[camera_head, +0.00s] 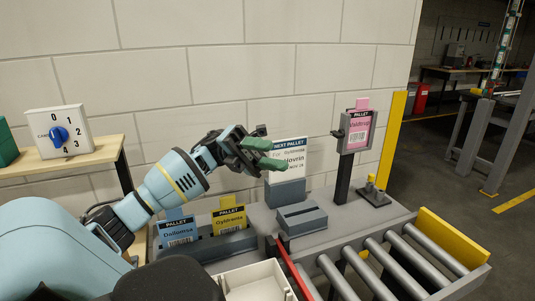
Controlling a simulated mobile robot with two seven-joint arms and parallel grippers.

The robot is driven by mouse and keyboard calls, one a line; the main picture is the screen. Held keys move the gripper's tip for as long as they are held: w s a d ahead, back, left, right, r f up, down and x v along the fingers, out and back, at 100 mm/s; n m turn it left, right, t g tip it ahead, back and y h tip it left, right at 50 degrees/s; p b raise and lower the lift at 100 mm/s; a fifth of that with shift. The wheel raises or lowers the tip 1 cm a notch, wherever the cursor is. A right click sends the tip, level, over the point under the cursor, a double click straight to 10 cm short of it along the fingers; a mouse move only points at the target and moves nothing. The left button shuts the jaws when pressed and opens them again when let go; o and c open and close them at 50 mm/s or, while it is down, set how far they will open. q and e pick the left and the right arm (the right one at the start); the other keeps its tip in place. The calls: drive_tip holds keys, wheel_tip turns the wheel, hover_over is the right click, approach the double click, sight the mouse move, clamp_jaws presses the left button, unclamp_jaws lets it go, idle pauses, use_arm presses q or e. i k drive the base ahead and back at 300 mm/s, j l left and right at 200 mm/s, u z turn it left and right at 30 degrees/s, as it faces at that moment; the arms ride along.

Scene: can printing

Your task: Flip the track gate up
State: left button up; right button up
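A red bar (295,272), which looks like the track gate, stands at the near left end of the roller track (385,262), beside a white tray (257,284). I cannot tell its exact tilt. My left gripper (268,154) is raised in front of the wall, above and behind the red bar and well apart from it. Its green-tipped fingers are a little apart with nothing visible between them. It partly covers the white "Next pallet" card (289,158). My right gripper is out of view.
Blue (179,233) and yellow (229,219) pallet cards stand in a grey holder. A grey slotted block (302,217) sits behind the track. A pink card (358,131) is on a dark post. A dial box (60,132) stands on a wooden shelf at left.

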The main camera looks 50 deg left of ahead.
sight(303, 289)
drive_tip(key=k+l, duration=0.35)
drive_tip(key=l, duration=0.15)
drive_tip(key=k+l, duration=0.35)
drive_tip(key=l, duration=0.2)
